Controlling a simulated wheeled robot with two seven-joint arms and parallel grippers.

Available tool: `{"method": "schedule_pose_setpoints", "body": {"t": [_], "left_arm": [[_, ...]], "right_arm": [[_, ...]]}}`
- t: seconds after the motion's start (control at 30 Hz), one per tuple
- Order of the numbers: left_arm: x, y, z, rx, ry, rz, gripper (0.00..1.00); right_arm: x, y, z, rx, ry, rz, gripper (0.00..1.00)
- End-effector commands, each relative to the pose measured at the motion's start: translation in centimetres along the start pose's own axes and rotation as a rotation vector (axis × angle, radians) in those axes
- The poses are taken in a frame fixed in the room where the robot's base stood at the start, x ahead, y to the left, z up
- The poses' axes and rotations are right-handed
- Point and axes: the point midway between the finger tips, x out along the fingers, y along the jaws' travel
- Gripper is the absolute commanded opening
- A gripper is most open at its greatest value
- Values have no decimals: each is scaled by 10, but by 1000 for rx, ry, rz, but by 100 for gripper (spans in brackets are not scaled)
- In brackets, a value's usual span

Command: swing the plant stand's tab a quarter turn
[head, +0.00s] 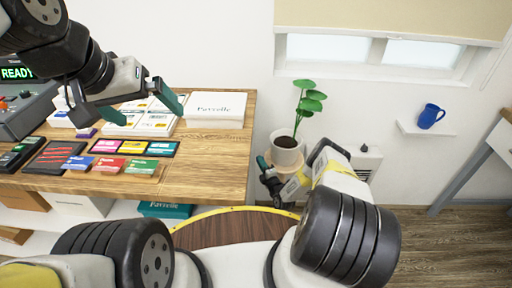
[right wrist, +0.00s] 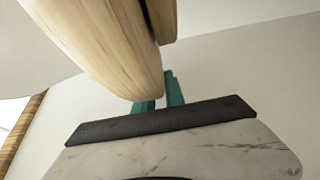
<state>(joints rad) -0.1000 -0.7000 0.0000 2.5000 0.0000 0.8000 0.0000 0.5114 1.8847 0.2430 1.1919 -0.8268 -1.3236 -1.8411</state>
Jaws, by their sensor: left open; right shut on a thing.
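The plant stand (head: 302,166) shows in the head view as a pale wooden edge under a white pot (head: 287,152) with a green leafy plant. My right gripper (head: 264,168) is at the stand's left side, just below the pot. In the right wrist view a rounded pale wooden part of the stand (right wrist: 95,40) fills the upper left. The teal fingers (right wrist: 162,92) are shut on the tab there, which is mostly hidden by the wood. The tab's angle cannot be told. My left gripper (head: 138,107) is open and empty above the wooden table (head: 215,160).
On the table are a white box (head: 216,109), several coloured cards (head: 105,164) and a machine with a READY display (head: 17,73). A blue mug (head: 430,116) stands on a wall shelf (head: 425,131). A white unit (head: 366,160) stands right of the plant.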

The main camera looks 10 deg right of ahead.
Motion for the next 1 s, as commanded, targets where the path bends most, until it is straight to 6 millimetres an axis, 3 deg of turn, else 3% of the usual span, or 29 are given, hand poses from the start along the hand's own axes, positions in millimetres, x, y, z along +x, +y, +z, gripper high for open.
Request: {"method": "schedule_pose_setpoints", "body": {"t": [0.2, 0.23, 0.3, 0.33, 0.67, 1.0], "left_arm": [[0, 0, 0, 0, 0, 0, 100], [0, 0, 0, 0, 0, 0, 100], [0, 0, 0, 0, 0, 0, 100], [0, 0, 0, 0, 0, 0, 100], [0, 0, 0, 0, 0, 0, 100], [0, 0, 0, 0, 0, 0, 100]], "right_arm": [[-1, 0, 0, 1, -1, 0, 0], [-1, 0, 0, 1, -1, 0, 20], [-1, 0, 0, 0, 0, 0, 34], [-1, 0, 0, 1, 0, 0, 36], [-3, 0, 0, 0, 1, -1, 36], [-54, -1, 0, 2, 1, -3, 36]]}}
